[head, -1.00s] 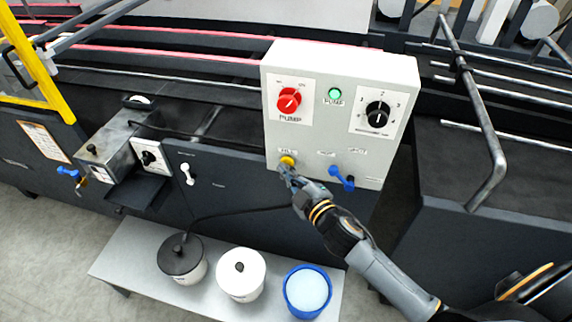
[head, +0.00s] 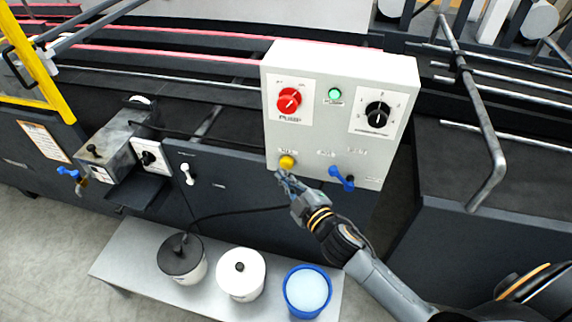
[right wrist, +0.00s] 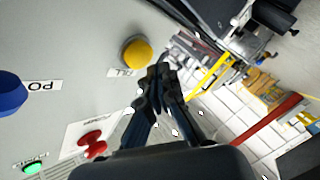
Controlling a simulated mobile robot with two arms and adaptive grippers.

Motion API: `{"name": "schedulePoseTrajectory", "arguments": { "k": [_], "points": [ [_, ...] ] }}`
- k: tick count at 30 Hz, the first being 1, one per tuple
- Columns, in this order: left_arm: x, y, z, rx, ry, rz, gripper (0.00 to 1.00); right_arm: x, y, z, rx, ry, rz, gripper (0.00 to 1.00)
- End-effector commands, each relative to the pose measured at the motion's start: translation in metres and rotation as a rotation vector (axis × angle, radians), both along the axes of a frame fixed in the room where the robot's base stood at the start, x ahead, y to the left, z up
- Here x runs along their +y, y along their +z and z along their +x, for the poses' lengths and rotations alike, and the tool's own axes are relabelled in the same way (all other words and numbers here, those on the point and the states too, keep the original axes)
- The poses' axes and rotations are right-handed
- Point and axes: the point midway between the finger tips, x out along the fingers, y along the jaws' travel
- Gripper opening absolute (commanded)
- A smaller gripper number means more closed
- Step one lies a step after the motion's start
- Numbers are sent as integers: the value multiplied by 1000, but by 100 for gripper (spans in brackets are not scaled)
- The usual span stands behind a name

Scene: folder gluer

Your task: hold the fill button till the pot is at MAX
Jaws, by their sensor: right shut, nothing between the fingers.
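The yellow fill button (head: 287,162) is on the lower left of the pale control box. It also shows in the right wrist view (right wrist: 137,54), with part of its label beside it. My right gripper (head: 281,174) is shut and empty, just below the button in the head view. In the right wrist view its fingertips (right wrist: 160,72) are close to the button, with a gap between them. Which pot is the one to fill, and any MAX mark, I cannot tell. My left gripper is not in view.
The control box (head: 340,130) also carries a red pump knob (head: 289,100), a green lamp (head: 335,94), a black dial (head: 377,114) and a blue lever (head: 342,179). Below, a grey bench (head: 130,250) holds a black-lidded pot (head: 181,255), a white-lidded pot (head: 240,270) and an open blue bucket (head: 290,300).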

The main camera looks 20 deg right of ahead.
Motion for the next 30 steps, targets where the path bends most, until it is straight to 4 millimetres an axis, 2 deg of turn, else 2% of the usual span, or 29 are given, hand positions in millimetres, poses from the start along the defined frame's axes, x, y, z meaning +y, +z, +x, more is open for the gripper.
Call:
{"name": "schedulePoseTrajectory", "arguments": {
  "k": [7, 21, 30],
  "points": [
    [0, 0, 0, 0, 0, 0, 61, 3, 0, -4, 1, 1, 2, 0],
    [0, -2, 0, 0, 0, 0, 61, 27, 0, -39, 1, 1, 1, 0],
    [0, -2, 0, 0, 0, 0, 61, 28, 0, -41, -1, 1, 0, 0]
  ]
}}
